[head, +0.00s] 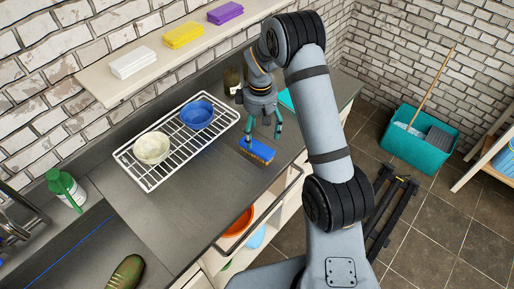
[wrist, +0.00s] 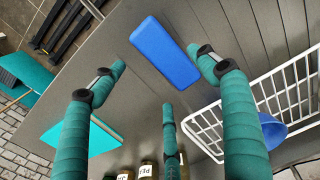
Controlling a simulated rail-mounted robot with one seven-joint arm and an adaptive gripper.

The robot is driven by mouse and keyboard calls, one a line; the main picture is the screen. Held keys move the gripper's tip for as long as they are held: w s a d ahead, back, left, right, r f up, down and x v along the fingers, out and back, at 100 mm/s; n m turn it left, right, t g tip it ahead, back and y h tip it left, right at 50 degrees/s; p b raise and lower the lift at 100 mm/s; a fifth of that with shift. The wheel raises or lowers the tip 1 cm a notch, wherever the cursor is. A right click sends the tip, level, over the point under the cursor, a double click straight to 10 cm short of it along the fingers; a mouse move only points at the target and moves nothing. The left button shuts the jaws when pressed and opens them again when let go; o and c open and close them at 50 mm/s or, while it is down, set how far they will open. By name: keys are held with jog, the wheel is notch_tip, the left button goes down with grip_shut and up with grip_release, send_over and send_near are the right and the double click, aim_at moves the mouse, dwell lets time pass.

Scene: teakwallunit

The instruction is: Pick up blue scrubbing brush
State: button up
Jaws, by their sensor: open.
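The blue scrubbing brush (head: 258,148) lies on the dark grey counter (head: 205,213), right of the wire rack, with yellowish bristles along its near side. In the wrist view the brush (wrist: 165,52) shows as a plain blue block. My gripper (head: 263,124) is open and empty, above the counter just behind the brush. In the wrist view, the teal fingers of my gripper (wrist: 160,85) are spread, with the brush between and beyond the two upper fingertips. I see no contact with the brush.
A white wire rack (head: 180,174) holds a cream bowl (head: 152,147) and a blue bowl (head: 197,115) left of the brush. A teal flat object (head: 287,99) lies behind my gripper. Jars (wrist: 147,170) stand at the back. The counter's front edge is near the brush.

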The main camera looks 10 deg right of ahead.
aim_at(258, 144)
jog(key=shift+s+a+f, duration=0.15)
jog(key=shift+a+f, duration=0.05)
jog(key=shift+f, duration=0.3)
jog(key=shift+s+a+f+p, duration=0.1)
jog(key=shift+f+p, duration=1.2)
jog(key=shift+f, duration=1.25)
jog(key=shift+c, duration=0.7)
jog(key=c, duration=1.1)
jog(key=shift+c, duration=0.4)
jog(key=shift+r, duration=0.1)
